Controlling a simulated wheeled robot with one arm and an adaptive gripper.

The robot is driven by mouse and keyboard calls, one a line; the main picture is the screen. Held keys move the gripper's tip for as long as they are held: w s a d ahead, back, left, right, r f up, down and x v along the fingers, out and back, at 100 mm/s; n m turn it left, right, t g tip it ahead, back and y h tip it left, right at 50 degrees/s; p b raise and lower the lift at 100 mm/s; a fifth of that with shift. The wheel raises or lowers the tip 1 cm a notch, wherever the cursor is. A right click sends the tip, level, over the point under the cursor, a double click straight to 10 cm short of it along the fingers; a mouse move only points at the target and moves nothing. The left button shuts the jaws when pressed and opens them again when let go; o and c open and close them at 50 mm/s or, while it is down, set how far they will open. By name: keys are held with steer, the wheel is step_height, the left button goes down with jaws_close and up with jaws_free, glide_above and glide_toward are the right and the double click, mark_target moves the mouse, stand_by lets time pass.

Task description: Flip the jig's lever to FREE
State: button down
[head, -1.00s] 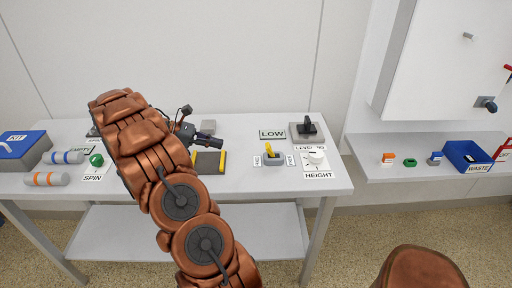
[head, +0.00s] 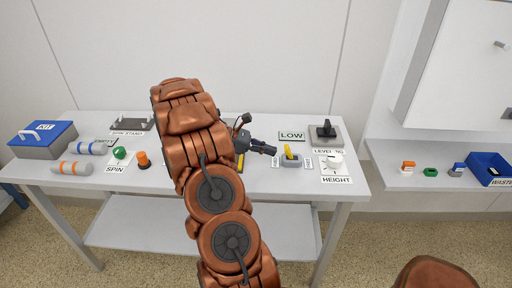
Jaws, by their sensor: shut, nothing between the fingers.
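The yellow lever (head: 288,151) stands up from a small grey base (head: 291,161) on the white table. A small label lies on each side of the base, too small to read. A "LEVEL JIG" label, partly hard to read, lies behind it, by a grey plate with a black upright part (head: 326,130). My gripper (head: 273,150) is dark and shut, with nothing in it. Its tips point right and appear just left of the lever; I cannot tell if they touch it.
A white dial (head: 335,162) marked HEIGHT sits right of the lever, and a LOW sign (head: 291,135) stands behind. My arm hides the table's middle. A blue-lidded kit box (head: 43,139), cylinders, a green knob (head: 120,153) and an orange button (head: 143,160) are at left.

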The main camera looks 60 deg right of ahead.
steer(key=shift+s+d+r, duration=0.2)
steer(key=shift+s+r, duration=0.05)
steer(key=shift+s, duration=0.2)
steer(key=shift+s+d+r, duration=0.2)
steer(key=shift+s+r, duration=0.05)
steer(key=shift+s, duration=0.15)
